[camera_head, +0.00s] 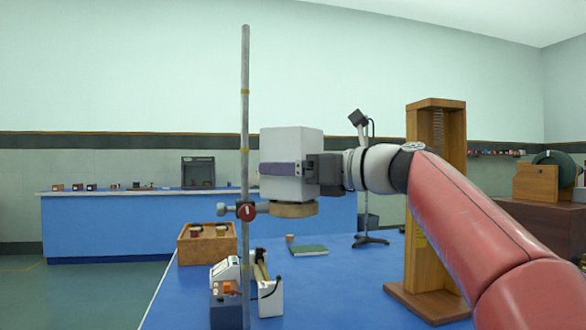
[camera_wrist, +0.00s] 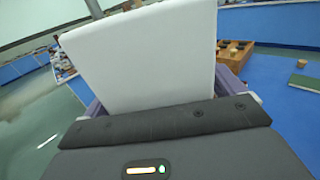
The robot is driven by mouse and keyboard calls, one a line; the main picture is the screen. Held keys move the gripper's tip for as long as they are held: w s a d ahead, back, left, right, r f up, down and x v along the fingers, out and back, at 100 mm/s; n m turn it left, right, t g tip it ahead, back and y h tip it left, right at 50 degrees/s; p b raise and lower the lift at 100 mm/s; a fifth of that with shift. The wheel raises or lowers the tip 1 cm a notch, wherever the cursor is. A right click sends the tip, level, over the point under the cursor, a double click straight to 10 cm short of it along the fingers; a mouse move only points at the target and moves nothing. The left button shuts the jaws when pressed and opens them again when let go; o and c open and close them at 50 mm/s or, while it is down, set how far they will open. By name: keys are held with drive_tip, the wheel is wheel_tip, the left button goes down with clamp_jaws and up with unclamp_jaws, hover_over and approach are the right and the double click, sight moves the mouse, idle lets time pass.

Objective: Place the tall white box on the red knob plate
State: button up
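The tall white box (camera_head: 300,142) is upright in my gripper (camera_head: 272,168), whose purple-grey finger lies across its near side. In the wrist view the white box (camera_wrist: 145,60) fills the space between the fingers. The red knob plate (camera_head: 293,210) is a round wooden disc on a clamp with a red knob (camera_head: 247,210), fixed to a tall metal rod (camera_head: 245,90). The box is directly over the disc in the head view, its bottom edge very close to it. I cannot tell whether they touch.
On the blue bench (camera_head: 330,300) stand a wooden box (camera_head: 207,245), a small instrument (camera_head: 226,290), a green book (camera_head: 309,250) and a tall wooden frame (camera_head: 436,200). A black-footed stand (camera_head: 369,240) is behind. The rod rises just left of the white box.

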drive_tip(key=shift+o, duration=0.2)
drive_tip(key=shift+r, duration=0.15)
drive_tip(key=b+v, duration=0.1)
drive_tip(key=v, duration=1.1)
